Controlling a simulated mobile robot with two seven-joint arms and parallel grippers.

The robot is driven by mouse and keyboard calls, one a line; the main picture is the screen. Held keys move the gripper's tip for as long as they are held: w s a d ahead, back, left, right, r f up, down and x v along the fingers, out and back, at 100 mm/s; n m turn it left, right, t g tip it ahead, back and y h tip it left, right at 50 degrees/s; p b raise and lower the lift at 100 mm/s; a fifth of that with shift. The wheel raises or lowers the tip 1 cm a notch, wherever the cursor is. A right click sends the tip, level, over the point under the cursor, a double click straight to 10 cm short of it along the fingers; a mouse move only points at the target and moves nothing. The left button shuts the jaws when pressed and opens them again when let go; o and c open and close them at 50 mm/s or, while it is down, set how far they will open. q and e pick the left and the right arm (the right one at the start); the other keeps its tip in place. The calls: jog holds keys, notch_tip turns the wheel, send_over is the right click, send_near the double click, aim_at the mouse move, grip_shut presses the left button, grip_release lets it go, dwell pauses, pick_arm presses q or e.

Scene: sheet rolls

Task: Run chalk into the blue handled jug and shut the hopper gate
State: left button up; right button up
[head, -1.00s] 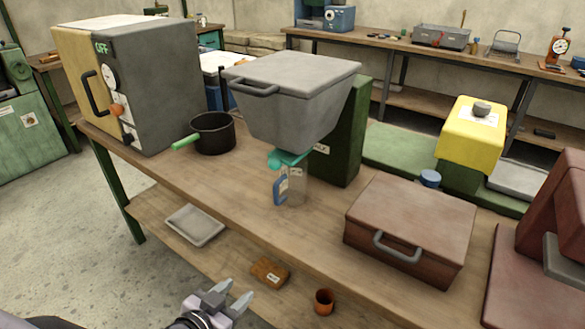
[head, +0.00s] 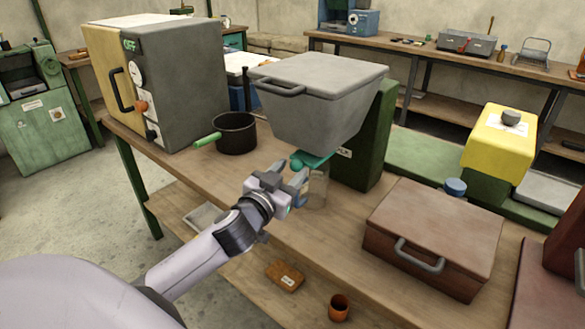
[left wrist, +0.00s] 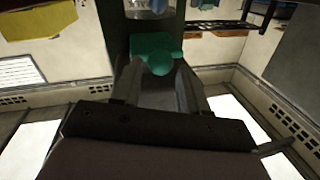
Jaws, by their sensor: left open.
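The grey hopper (head: 315,110) stands on the workbench against a dark green upright. Its teal gate (head: 316,160) with a round knob is at the bottom outlet. The clear jug (head: 318,190) stands on the bench below the outlet; its blue handle is mostly hidden behind my gripper. Whether chalk is in the jug is too small to tell. My left gripper (head: 289,173) is open, right in front of the gate knob. In the left wrist view the teal knob (left wrist: 160,60) shows between the spread fingers (left wrist: 158,80); contact cannot be told. My right gripper is out of view.
A black pot (head: 236,133) with a green handle and a grey oven-like box (head: 180,85) stand left of the hopper. A brown case (head: 435,235) stands to the right. An orange cup (head: 339,308) and a small brown block (head: 285,276) are on the lower shelf.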

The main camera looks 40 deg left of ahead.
pick_arm(q)
jog(key=shift+w, duration=0.75)
grip_shut()
jog(key=shift+s, duration=0.35)
jog(key=s, duration=0.2)
jog(key=shift+s+a, duration=0.2)
jog(key=shift+s, duration=0.1)
jog(key=shift+w, duration=0.15)
grip_release()
